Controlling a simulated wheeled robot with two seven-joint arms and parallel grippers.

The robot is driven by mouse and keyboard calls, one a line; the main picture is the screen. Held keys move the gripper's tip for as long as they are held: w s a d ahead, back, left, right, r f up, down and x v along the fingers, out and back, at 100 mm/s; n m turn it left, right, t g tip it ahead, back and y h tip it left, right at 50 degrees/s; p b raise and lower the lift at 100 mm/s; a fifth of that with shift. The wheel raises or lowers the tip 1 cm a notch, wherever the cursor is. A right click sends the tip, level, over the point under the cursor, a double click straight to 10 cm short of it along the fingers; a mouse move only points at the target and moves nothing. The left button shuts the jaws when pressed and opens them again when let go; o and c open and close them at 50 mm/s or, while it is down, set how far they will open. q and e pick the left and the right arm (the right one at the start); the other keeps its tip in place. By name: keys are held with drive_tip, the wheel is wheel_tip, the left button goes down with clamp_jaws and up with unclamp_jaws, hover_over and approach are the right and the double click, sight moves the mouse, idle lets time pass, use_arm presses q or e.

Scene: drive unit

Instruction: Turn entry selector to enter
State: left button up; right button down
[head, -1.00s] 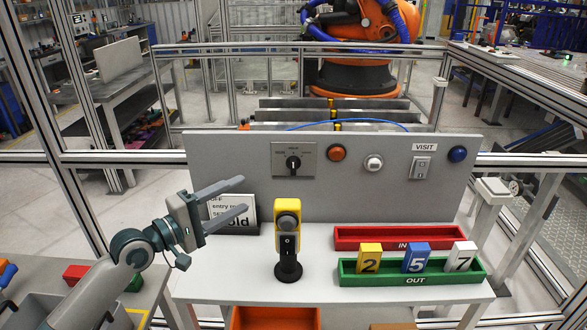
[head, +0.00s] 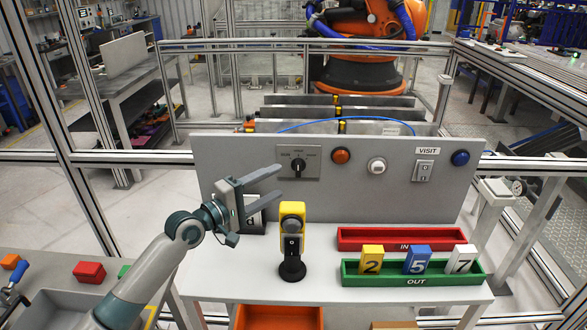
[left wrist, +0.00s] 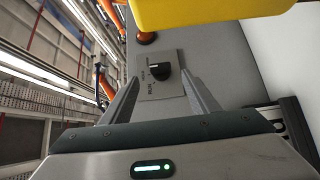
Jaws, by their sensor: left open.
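The entry selector is a black rotary knob (head: 298,164) on a grey square plate (head: 313,155) at the upper left of the grey panel. Its white pointer mark points up in the head view. The knob also shows in the left wrist view (left wrist: 160,71), ahead between my fingers. My left gripper (head: 279,183) is open and empty, below and left of the knob and apart from it. Its fingers point right toward the panel. It also shows in the left wrist view (left wrist: 163,92). My right gripper is not in view.
A yellow device on a black stand (head: 292,225) stands close right of my left gripper. An orange button (head: 341,156), a white button (head: 377,165) and a blue button (head: 460,158) sit right along the panel. Red (head: 345,238) and green (head: 352,280) trays lie at the right.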

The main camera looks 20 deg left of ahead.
sight(298, 168)
use_arm(q)
drive_tip(key=shift+p+x, duration=0.85)
drive_tip(key=shift+x, duration=3.1)
drive_tip(key=shift+f, duration=0.1)
drive_tip(key=c, duration=1.1)
drive_tip(key=shift+o, duration=0.2)
